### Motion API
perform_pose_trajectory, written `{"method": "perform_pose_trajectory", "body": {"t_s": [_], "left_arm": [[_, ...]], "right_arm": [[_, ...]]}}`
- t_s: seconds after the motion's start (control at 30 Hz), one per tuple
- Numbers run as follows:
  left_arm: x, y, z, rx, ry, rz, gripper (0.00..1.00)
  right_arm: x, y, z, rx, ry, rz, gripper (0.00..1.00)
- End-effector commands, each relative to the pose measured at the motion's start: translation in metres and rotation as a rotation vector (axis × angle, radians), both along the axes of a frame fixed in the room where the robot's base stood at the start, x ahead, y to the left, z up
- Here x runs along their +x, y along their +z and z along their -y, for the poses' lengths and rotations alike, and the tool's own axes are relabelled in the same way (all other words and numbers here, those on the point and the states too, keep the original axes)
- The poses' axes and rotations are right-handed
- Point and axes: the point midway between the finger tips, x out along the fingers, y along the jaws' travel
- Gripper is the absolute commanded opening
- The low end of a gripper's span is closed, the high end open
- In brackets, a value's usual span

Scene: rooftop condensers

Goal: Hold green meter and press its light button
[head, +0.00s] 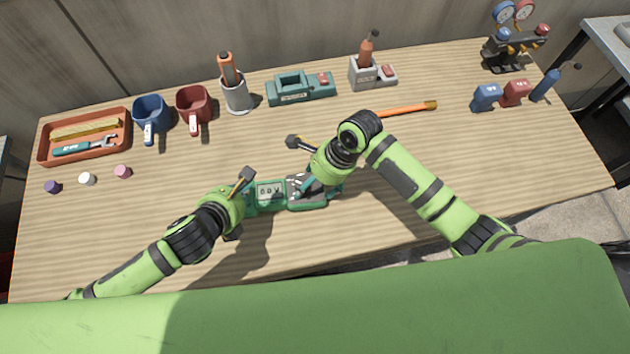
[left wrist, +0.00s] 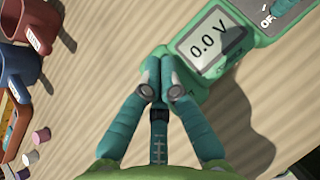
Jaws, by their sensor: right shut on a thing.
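The green meter (head: 268,192) lies near the front middle of the table, with a grey screen and a dark dial section to its right. In the left wrist view the meter (left wrist: 213,45) reads 0.0 V, with part of an OFF mark at the upper right. My right gripper (head: 303,192) is shut on the meter at its dial end. My left gripper (head: 246,198) is at the meter's left end. In the left wrist view its two teal fingers (left wrist: 162,75) are together at the meter's edge beside the screen. The light button is not visible; the fingers cover that area.
Behind stand an orange tray (head: 41,154), a blue mug (head: 150,109), a red mug (head: 193,103), a grey cup (head: 238,98) and a teal device (head: 300,91). An orange-handled tool (head: 405,109) lies behind my right arm. The table's front right is clear.

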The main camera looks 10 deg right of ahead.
Motion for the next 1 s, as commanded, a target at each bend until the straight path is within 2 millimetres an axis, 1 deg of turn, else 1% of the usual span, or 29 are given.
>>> {"method": "perform_pose_trajectory", "body": {"t_s": [0.03, 0.53, 0.8, 1.0], "left_arm": [[0.0003, -0.0016, -0.0005, 0.001, 0.0, 0.001, 0.0], [0.0, -0.0023, -0.0005, 0.001, 0.001, -0.001, 0.0], [-0.0004, 0.0063, -0.0003, 0.0, 0.0, -0.001, 0.0], [-0.0004, 0.0072, 0.0, 0.0, 0.001, -0.001, 0.0]], "right_arm": [[-0.0074, -0.0061, -0.0016, -0.003, 0.007, -0.017, 0.24], [-0.0074, -0.0062, -0.0015, -0.003, 0.007, -0.017, 0.24], [-0.0074, -0.0062, -0.0015, -0.003, 0.007, -0.017, 0.24], [-0.0074, -0.0062, -0.0015, -0.003, 0.007, -0.017, 0.24]]}}
